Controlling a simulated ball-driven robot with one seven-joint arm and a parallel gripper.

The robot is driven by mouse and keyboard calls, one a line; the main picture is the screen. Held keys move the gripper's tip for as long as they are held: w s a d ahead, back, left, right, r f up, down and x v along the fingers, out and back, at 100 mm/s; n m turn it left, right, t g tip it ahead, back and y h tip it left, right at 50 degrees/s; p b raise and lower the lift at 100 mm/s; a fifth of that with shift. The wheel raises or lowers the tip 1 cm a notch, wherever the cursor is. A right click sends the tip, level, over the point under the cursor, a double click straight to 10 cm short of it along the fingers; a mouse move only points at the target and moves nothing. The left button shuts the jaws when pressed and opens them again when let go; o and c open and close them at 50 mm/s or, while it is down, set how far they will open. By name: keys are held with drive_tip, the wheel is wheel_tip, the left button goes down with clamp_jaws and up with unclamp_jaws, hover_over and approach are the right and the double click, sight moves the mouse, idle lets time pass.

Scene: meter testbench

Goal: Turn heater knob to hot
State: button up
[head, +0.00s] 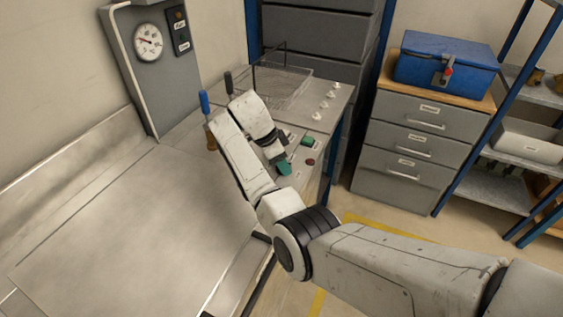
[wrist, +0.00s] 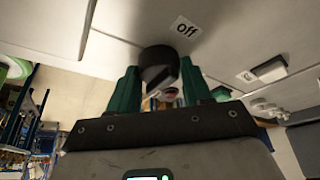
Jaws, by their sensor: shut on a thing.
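The heater knob (wrist: 158,66) is a dark round knob on the pale panel in the wrist view. No pointer mark on the knob can be made out, and no "hot" label is readable. In the head view my gripper (head: 284,168) is at the near right part of the metal bench. The knob is hidden there behind my arm and gripper.
A green button (head: 308,140) and a red button (head: 311,162) lie just right of my gripper. Several white knobs (head: 325,105) and a wire basket (head: 280,85) are farther back. A gauge (head: 148,42) stands at the left. Grey drawers (head: 412,140) carry a blue toolbox (head: 445,65).

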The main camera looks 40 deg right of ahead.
drive_tip(key=o, duration=1)
drive_tip(key=b+v, duration=0.1)
drive_tip(key=v, duration=0.9)
drive_tip(key=shift+a+r, duration=0.1)
drive_tip(key=shift+r, duration=0.25)
